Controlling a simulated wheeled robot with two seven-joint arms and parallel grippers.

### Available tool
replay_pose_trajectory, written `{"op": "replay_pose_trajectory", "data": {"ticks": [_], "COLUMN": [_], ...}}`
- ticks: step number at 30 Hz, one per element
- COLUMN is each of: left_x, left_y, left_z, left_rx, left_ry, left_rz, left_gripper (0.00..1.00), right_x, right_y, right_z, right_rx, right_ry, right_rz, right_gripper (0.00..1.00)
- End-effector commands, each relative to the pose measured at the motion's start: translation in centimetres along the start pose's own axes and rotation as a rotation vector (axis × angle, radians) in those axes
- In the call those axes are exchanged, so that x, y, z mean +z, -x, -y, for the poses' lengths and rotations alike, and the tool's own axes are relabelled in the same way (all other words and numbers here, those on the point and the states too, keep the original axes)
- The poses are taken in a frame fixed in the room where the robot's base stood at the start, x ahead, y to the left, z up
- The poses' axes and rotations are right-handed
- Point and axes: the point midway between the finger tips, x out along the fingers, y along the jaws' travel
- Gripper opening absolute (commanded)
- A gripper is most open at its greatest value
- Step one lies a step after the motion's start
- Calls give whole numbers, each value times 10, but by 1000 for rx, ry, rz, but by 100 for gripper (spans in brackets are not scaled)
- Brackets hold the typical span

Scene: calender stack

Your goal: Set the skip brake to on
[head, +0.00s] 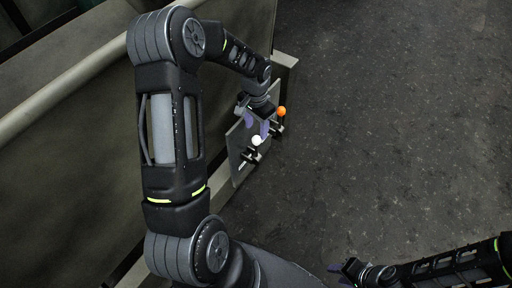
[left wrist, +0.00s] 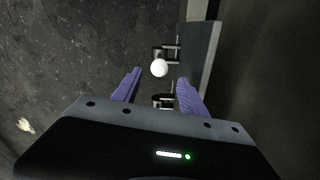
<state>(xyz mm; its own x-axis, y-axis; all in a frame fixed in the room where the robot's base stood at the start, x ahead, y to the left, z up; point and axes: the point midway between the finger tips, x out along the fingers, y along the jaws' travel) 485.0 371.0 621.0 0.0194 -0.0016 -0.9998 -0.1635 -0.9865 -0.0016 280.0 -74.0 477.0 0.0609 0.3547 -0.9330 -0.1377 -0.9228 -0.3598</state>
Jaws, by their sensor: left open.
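Two levers stand on a grey panel (head: 238,160) at the machine's side, one with a white ball knob (head: 257,140), one with an orange ball knob (head: 281,111). No label is legible, so I cannot tell which is the skip brake. My left gripper (head: 257,123) is open at the panel, near both levers. In the left wrist view, the white knob (left wrist: 159,68) shows just beyond and between the spread purple fingers (left wrist: 156,83); contact is not visible. The orange knob is not seen there. My right gripper (head: 343,269) is low in the head view, away from the panel.
The large machine body (head: 70,125) with a pale rail (head: 70,78) fills the left side. A grey post (head: 286,75) stands behind the panel. The dark speckled floor (head: 400,120) to the right is clear. A pale mark (left wrist: 25,126) lies on the floor.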

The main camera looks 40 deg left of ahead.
Motion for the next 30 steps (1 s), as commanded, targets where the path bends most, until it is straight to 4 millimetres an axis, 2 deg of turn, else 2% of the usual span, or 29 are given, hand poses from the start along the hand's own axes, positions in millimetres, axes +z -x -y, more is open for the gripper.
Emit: {"op": "replay_pose_trajectory", "data": {"ticks": [8,14,17,27,30], "left_x": [4,4,4,5,5], "left_y": [3,-3,-13,-64,-72], "left_z": [-1,-1,-1,-2,-2], "left_rx": [1,2,2,3,3], "left_ry": [-11,-11,-11,-11,-10], "left_rz": [20,21,22,21,20], "left_gripper": [50,50,50,50,50], "right_x": [0,0,0,0,0], "right_y": [3,2,1,-3,-4], "right_z": [2,1,1,-1,-1], "right_rx": [-1,0,0,0,0], "right_ry": [1,1,1,1,1], "right_rz": [-1,-1,-1,-1,-1], "right_gripper": [36,36,36,36,36]}}
